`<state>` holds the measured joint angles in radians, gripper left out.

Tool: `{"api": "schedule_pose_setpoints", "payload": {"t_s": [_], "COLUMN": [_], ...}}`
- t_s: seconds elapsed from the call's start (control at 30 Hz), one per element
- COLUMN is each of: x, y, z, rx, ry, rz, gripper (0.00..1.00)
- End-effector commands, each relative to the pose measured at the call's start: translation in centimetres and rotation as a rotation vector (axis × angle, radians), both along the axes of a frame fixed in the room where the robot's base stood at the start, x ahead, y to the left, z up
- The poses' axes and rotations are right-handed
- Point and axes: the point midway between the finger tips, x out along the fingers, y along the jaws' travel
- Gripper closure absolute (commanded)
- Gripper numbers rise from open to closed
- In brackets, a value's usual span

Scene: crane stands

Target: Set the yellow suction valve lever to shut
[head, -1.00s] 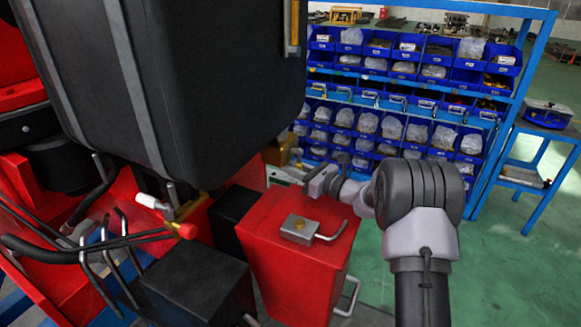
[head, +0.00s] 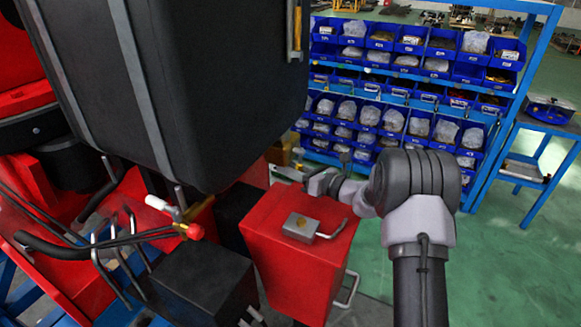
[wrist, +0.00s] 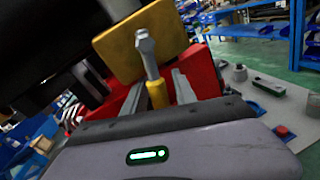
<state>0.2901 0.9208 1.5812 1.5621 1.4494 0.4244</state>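In the wrist view, the yellow lever (wrist: 157,93) has a yellow grip on a grey shank that rises to a yellow block (wrist: 117,44). My gripper (wrist: 156,93) is open, with one grey finger on each side of the yellow grip. I cannot tell whether either finger touches it. In the head view, my gripper (head: 310,181) is beyond the red box, just below and right of the yellow block (head: 281,155). The lever cannot be made out there. Its shut position cannot be read from these views.
A large black tank (head: 200,80) hangs over the left side. A red box (head: 290,250) with a grey latch stands in front of my gripper. Blue bin shelves (head: 400,90) stand behind. Green floor is clear at right.

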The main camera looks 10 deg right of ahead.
Motion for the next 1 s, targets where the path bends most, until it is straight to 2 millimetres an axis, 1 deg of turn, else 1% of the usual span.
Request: {"api": "schedule_pose_setpoints", "payload": {"t_s": [0.3, 0.37, 0.47, 0.67, 0.9, 1.0], "x": [0.0, -0.2, -1.1, -4.5, -9.6, -11.2], "y": [0.0, -0.2, -1.2, -4.4, -9.2, -10.6], "z": [0.0, 0.0, 0.1, 0.4, 0.7, 0.8], "rx": [-0.001, 0.000, -0.002, 0.000, 0.000, 0.000], "ry": [-0.001, 0.000, 0.000, 0.000, 0.001, 0.000], "rz": [0.000, -0.001, -0.002, -0.003, -0.005, -0.004], "gripper": [0.60, 0.60, 0.60, 0.60, 0.60, 0.60]}}
